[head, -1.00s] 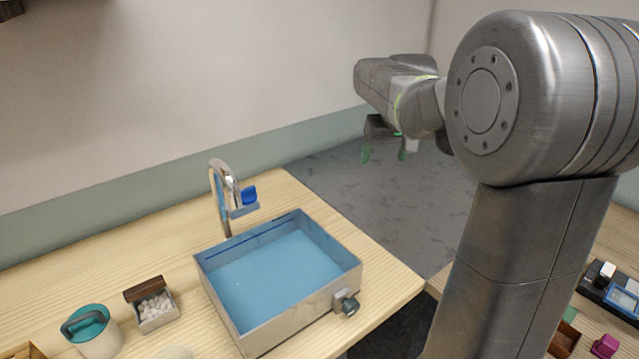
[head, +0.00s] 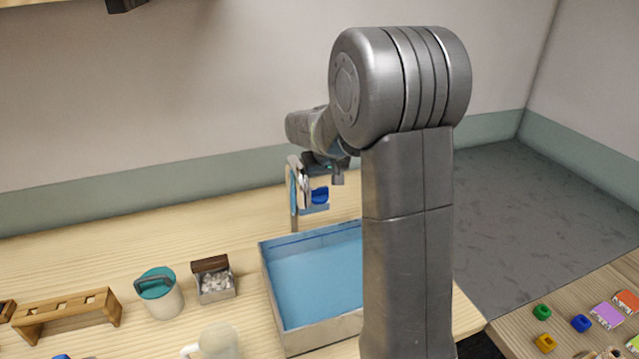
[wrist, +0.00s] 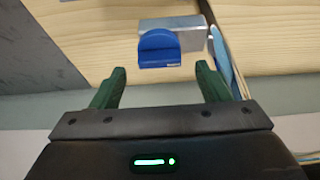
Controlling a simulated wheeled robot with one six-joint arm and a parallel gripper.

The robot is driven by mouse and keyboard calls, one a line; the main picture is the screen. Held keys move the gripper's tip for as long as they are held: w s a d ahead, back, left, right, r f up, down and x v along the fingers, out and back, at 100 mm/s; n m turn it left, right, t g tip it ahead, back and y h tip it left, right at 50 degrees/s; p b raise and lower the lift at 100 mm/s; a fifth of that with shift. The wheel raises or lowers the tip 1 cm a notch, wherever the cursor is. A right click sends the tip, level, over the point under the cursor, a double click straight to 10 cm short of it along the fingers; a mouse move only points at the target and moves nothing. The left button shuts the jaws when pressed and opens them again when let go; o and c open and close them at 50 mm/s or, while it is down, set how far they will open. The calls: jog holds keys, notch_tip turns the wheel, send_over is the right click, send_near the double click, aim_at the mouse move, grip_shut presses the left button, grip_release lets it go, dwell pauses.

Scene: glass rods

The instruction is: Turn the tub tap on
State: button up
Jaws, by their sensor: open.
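The tub tap (head: 294,200) is a curved chrome spout at the back of the tub (head: 275,290), a metal-walled basin with a blue inside. A blue tap handle (head: 320,195) sits on a small block beside the spout. In the wrist view the blue handle (wrist: 158,50) lies ahead of the fingertips, in front of a grey metal block (wrist: 172,32). My gripper (wrist: 160,88) is open, its two green fingers apart with nothing between them. In the head view my arm hides the right part of the tub, and the fingers are hard to make out near the tap.
Left of the tub stand a box of white pebbles (head: 216,282), a teal-topped canister (head: 163,300), a wooden rack (head: 68,310) and a clear mug (head: 218,343). A second table at right holds small coloured blocks (head: 581,323). The wall is close behind the tap.

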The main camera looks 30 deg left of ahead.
aim_at(319, 193)
jog(key=shift+x, duration=1.25)
jog(key=c, duration=1)
